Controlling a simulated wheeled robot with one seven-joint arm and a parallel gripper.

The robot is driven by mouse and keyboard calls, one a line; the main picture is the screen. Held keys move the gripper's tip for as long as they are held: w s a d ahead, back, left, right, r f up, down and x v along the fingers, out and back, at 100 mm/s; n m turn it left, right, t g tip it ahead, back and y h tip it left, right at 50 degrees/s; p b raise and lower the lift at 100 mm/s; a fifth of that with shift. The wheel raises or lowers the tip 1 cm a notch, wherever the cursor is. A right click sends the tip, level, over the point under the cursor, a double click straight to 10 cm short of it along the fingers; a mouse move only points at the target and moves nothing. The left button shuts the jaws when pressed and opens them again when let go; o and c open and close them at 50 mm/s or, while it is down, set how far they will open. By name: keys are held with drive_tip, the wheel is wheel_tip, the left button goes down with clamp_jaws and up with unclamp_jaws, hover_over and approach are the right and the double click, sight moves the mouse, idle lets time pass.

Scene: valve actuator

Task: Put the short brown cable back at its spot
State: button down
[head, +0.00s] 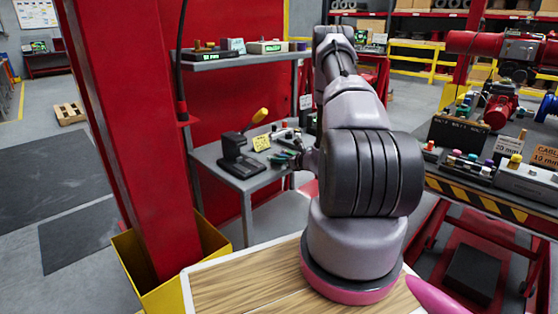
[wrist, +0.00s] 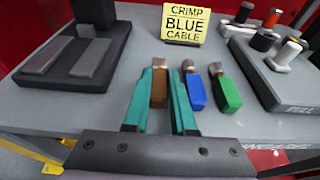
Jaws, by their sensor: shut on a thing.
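The short brown cable (wrist: 159,88) is between the teal fingers of my gripper (wrist: 160,85) in the wrist view. It has a brown body and a metal-coloured top end, and my gripper is shut on it. In the head view my gripper (head: 284,158) is over the small grey table, mostly hidden by my arm.
A black crimping tool (wrist: 75,50) stands to the left. A yellow sign reading "CRIMP BLUE CABLE" (wrist: 185,22) stands behind the cables. A red post (head: 125,120) rises left of my arm in the head view.

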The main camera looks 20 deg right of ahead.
drive_tip(key=shift+f, duration=0.1)
drive_tip(key=c, duration=1)
unclamp_jaws()
